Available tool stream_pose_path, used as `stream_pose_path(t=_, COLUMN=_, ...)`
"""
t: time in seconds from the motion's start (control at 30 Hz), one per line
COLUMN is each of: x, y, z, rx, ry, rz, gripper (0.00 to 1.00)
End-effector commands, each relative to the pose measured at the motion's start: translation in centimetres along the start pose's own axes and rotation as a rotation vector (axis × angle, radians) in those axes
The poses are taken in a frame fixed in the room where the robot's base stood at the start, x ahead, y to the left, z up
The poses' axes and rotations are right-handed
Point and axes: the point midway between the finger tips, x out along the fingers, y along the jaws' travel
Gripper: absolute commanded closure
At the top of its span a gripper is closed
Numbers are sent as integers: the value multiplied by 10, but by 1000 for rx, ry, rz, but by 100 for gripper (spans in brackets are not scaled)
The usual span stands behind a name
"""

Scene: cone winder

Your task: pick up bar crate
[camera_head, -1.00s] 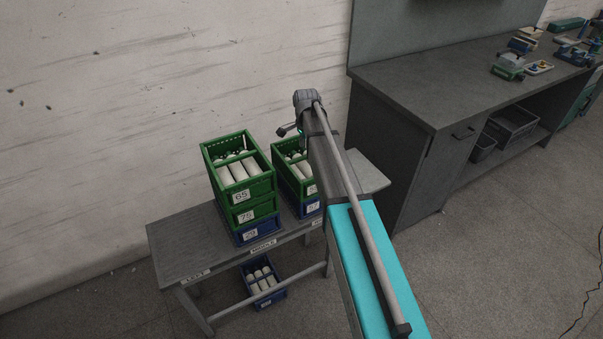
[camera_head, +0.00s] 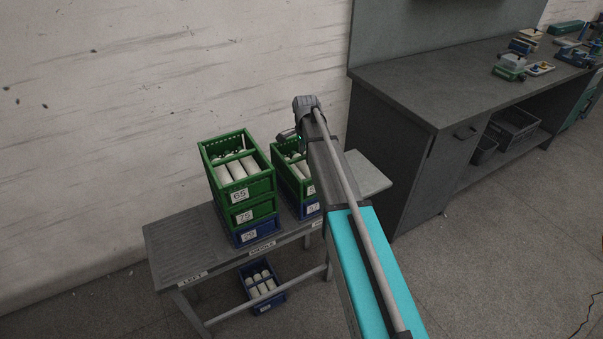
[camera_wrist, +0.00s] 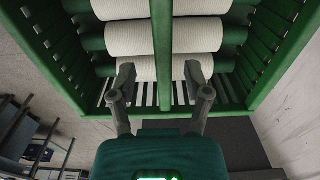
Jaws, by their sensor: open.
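Two green crates with a bar across the top show in the head view. One (camera_head: 240,189), labelled 65, tops the left stack; the other (camera_head: 299,172) tops the right stack, partly hidden by my arm. Both hold white cylindrical rolls. My gripper (camera_head: 287,134) is near the far end of the right stack. In the wrist view, a green crate (camera_wrist: 42,45) with white rolls fills the upper part, and its green bar (camera_wrist: 162,50) runs down the middle. My gripper (camera_wrist: 160,76) is open, one finger each side of the bar, with gaps between. I cannot tell its height over the bar.
Below crate 65 are a green crate (camera_head: 246,216) labelled 75 and a blue crate (camera_head: 256,233). Another blue crate (camera_head: 313,208) is under the right stack. A grey table (camera_head: 180,250) carries them, its left end bare. A blue crate (camera_head: 262,283) sits below. A workbench (camera_head: 430,95) stands right.

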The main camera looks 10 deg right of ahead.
Motion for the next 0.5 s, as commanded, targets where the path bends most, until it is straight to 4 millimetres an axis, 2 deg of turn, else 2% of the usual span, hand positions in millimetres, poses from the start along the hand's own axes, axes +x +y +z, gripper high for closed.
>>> stream_pose_path(t=0.03, x=8, y=0, z=0, rx=0, ry=0, rz=0, gripper=37)
stream_pose_path(t=0.2, x=20, y=0, z=0, rx=0, ry=0, rz=0, gripper=37)
stream_pose_path(t=0.5, x=26, y=0, z=0, rx=0, ry=0, rz=0, gripper=37)
